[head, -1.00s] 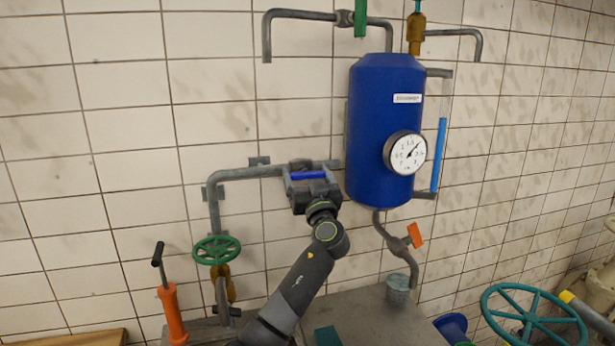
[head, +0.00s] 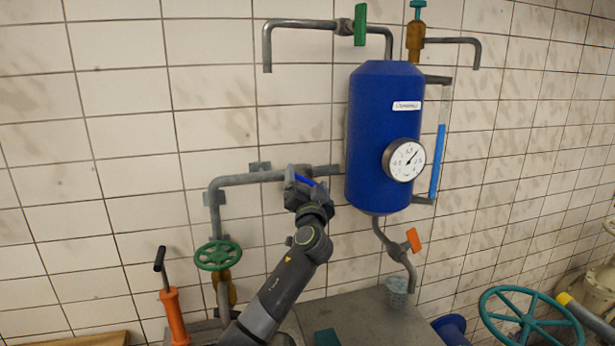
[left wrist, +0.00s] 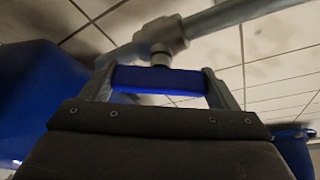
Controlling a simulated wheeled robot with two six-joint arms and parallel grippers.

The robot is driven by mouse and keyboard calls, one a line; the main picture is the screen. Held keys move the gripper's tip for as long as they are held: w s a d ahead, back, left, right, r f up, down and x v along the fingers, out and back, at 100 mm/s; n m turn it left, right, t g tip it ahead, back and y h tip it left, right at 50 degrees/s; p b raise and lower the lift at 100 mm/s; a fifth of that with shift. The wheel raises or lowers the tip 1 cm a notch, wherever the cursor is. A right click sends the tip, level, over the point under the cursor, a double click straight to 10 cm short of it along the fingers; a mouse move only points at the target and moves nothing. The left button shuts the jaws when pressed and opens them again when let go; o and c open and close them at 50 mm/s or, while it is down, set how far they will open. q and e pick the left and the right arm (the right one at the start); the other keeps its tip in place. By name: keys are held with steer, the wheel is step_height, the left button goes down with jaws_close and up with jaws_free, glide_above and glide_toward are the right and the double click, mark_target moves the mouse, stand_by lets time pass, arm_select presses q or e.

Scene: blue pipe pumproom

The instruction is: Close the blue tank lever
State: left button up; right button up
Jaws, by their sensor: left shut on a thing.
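The blue tank lever (head: 304,181) is on the grey pipe just left of the blue tank (head: 384,135). It sits tilted in the head view, sloping down to the right. In the left wrist view the blue lever (left wrist: 158,79) lies across between the two fingers, below the grey valve body (left wrist: 160,38). My left gripper (head: 300,184) is shut on the lever, and its fingers hide part of the valve in the head view. My right gripper is not in view.
A green handwheel (head: 217,254) and an orange hand pump (head: 174,312) stand to the left of my arm. An orange lever (head: 413,239) is on the pipe under the tank. A teal handwheel (head: 533,318) is at the lower right.

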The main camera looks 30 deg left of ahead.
arm_select(q)
steer(key=m+h+p, duration=0.1)
steer(key=m, duration=0.1)
steer(key=m+h+p, duration=0.1)
steer(key=m+p, duration=0.1)
steer(key=m+h+p, duration=0.1)
steer(key=m+p, duration=0.1)
steer(key=shift+r, duration=0.25)
steer(key=shift+f+m+h+p, duration=0.1)
steer(key=shift+m+h+p, duration=0.2)
steer(key=shift+m+p, duration=0.5)
steer(key=shift+f+m+h, duration=0.1)
steer(key=shift+m+h, duration=0.2)
steer(key=shift+m, duration=0.8)
steer(key=shift+m+g+h, duration=0.3)
steer(key=shift+m+g, duration=0.2)
steer(key=shift+m, duration=0.7)
steer(key=shift+f, duration=0.1)
steer(key=o, duration=0.9)
